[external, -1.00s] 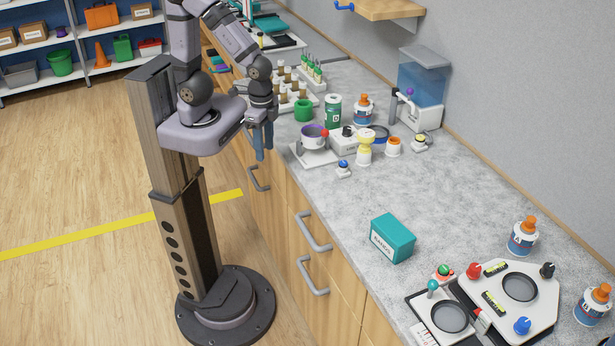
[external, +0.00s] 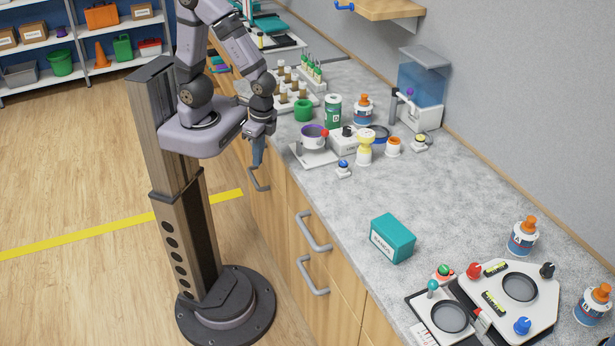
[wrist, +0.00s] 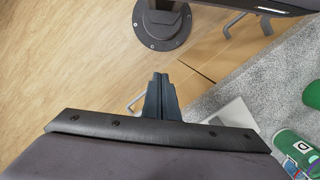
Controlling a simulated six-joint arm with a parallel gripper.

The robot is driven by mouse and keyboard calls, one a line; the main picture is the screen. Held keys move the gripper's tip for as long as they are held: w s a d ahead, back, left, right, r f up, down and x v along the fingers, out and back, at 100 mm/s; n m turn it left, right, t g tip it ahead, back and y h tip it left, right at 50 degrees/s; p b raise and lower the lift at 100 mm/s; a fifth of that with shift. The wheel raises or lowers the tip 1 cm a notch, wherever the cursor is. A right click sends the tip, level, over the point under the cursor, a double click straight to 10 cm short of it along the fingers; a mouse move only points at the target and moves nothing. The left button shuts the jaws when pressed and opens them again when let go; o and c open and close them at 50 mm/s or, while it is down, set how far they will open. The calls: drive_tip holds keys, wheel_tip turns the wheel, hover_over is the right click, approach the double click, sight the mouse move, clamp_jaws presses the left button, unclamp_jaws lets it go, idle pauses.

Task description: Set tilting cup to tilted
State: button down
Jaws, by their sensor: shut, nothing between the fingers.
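The tilting cup (external: 314,143) is a small pale cup with a purple inside and a red knob at its right. It stands over a flat white base plate (external: 313,156) near the counter's front edge and looks about upright. My gripper (external: 257,162) points down just left of the plate, beyond the counter's front edge, apart from the cup. Its dark blue fingers are together and empty in the wrist view (wrist: 159,76). A corner of a white plate (wrist: 235,113) shows right of the fingers there; the cup is hidden from that view.
A white box with a black knob (external: 346,141) and a yellow-topped stand (external: 365,148) are right of the cup. Drawer handles (external: 259,179) stick out below the counter edge.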

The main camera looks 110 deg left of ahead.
drive_tip(key=w, duration=0.7)
drive_tip(key=w+m+t+y, duration=0.1)
drive_tip(key=w, duration=0.7)
drive_tip(key=w+d+m+b, duration=0.1)
drive_tip(key=w, duration=0.6)
drive_tip(key=shift+w+r, duration=0.15)
drive_tip(key=shift+r, duration=0.15)
drive_tip(key=w+a+r+m+y, duration=0.1)
drive_tip(key=w+a+r, duration=0.1)
drive_tip(key=w+r, duration=0.35)
drive_tip(key=w+a+r+y, duration=0.2)
drive_tip(key=r, duration=0.6)
drive_tip(key=shift+g, duration=0.6)
drive_tip(key=s, duration=0.2)
drive_tip(key=s+a, duration=0.1)
drive_tip(key=s, duration=0.1)
drive_tip(key=shift+s+r, duration=0.1)
drive_tip(key=shift+r, duration=0.25)
drive_tip(key=shift+a+f, duration=0.1)
